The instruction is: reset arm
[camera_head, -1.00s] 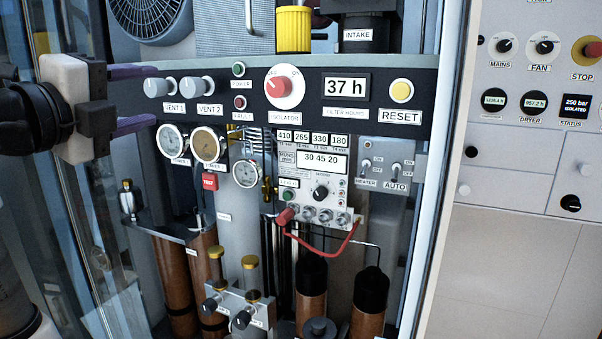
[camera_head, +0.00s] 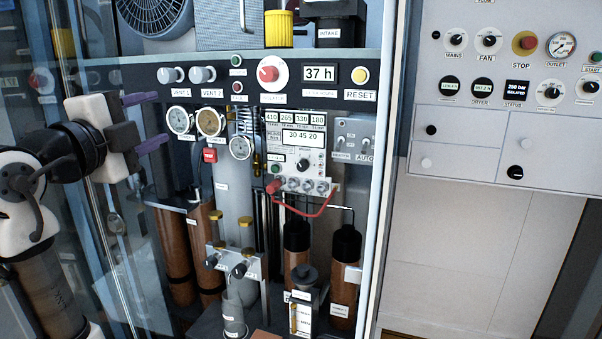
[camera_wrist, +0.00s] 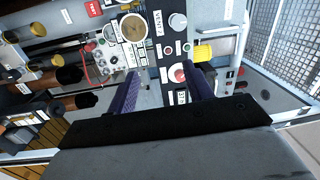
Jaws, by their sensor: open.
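My gripper (camera_head: 146,121) is at the left in the head view, with its two purple fingers apart and pointing right toward the panel. Nothing is between them. In the wrist view the open fingers (camera_wrist: 160,90) stretch toward the panel, apart from it. The black panel strip (camera_head: 300,98) carries the VENT 1 knob (camera_head: 172,75), the VENT 2 knob (camera_head: 202,74), the red isolator knob (camera_head: 268,74), a "37 h" display (camera_head: 320,74) and the yellow RESET button (camera_head: 359,75). My arm (camera_head: 50,250) is bent at the left edge, beside the glass.
Three gauges (camera_head: 211,122) and a white control box (camera_head: 297,150) with a red hose (camera_head: 310,214) sit below the strip. Brown cylinders (camera_head: 173,258) stand lower down. A glass pane (camera_head: 65,220) is at left. A second panel (camera_head: 515,60) is at right, with bare wall below.

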